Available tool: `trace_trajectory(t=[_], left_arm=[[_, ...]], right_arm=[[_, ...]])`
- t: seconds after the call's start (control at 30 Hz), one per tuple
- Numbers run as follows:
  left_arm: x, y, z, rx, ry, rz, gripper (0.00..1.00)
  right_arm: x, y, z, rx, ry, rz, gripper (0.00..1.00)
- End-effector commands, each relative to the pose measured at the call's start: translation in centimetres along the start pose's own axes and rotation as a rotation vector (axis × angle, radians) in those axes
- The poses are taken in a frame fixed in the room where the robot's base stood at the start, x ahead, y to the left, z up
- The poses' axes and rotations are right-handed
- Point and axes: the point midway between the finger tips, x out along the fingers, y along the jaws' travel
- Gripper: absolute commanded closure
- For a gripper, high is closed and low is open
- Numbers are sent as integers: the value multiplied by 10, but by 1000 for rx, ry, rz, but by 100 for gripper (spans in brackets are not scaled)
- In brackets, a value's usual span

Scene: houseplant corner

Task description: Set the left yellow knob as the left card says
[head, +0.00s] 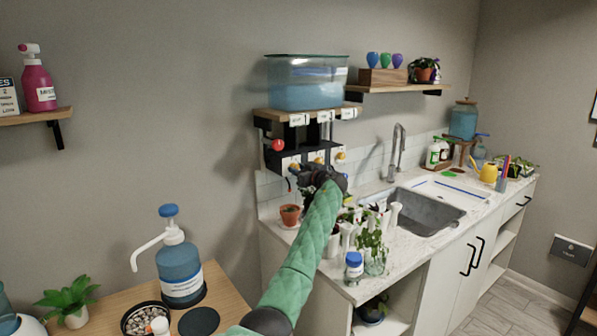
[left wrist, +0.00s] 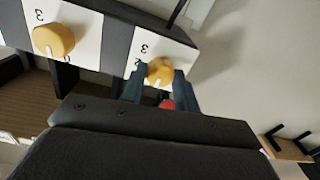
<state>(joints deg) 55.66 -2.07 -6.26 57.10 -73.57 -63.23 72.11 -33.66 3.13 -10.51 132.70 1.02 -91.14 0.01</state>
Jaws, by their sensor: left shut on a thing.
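The left yellow knob (left wrist: 160,70) sits on a white dial plate with dark digits. A white mark on it points toward the bottom of the left wrist view. The fingers of my left gripper (left wrist: 159,86) are shut on it, one on each side. In the head view my left gripper (head: 298,174) is at the left end of the dispenser's knob row and partly hides it. Another yellow knob (left wrist: 53,40) is free on its own plate. The left card (head: 298,120) is on the upper shelf edge; its writing is too small to read. My right gripper is out of view.
A clear water tank (head: 306,82) stands above the knobs. A red round part (head: 278,145) sticks out at the dispenser's left. Below are a terracotta pot (head: 290,215), plants and bottles on the counter, with a sink (head: 425,212) to the right.

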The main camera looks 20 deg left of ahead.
Motion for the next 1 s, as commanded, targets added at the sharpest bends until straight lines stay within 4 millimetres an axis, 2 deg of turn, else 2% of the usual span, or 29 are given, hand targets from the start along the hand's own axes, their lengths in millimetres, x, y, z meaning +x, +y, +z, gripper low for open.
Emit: trace_trajectory(t=[0.1,0.33,0.67,0.8,1.0], left_arm=[[0,0,1,29,2,0,92],[0,0,1,101,4,1,92],[0,0,2,251,10,1,92],[0,0,2,362,13,2,92],[0,0,1,507,17,3,92]], right_arm=[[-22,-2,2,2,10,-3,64],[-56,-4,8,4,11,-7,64],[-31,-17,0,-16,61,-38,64],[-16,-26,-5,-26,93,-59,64],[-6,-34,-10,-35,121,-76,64]])
